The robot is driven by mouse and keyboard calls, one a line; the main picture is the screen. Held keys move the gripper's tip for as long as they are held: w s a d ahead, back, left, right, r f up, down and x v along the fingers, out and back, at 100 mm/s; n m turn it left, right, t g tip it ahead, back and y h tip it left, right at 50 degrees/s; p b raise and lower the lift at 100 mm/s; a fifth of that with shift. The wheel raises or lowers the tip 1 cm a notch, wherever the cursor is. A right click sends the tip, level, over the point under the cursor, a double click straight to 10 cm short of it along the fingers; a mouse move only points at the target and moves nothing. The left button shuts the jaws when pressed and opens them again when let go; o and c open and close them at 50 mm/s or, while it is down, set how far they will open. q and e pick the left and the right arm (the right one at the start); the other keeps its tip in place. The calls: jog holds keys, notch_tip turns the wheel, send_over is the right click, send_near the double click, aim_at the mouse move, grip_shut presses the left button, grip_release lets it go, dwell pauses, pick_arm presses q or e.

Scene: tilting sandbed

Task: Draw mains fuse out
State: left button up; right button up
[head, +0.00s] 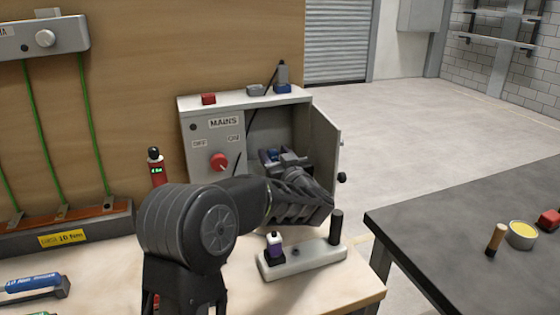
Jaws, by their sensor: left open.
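The grey mains box (212,140) stands on the bench, its door (325,148) swung open to the right. A red rotary switch (219,162) sits on its front between the OFF and ON labels. A small blue part (268,154) shows inside the opening; it may be the mains fuse, but I cannot tell for sure. My left gripper (286,160) is open at the box opening, right by the blue part. Its own body hides the lower opening, and I cannot tell whether the fingers touch or straddle the part. My right gripper is not in view.
A pale stand (300,262) with a purple-and-white piece (275,246) and a black post (336,227) is below my gripper. A red tester-like device (157,168) stands left of the box. Small items lie on the box top. A dark table (450,210) is at right.

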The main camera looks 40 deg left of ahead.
pick_arm(q)
jog(key=shift+x, duration=0.95)
jog(key=shift+c, duration=0.2)
grip_shut()
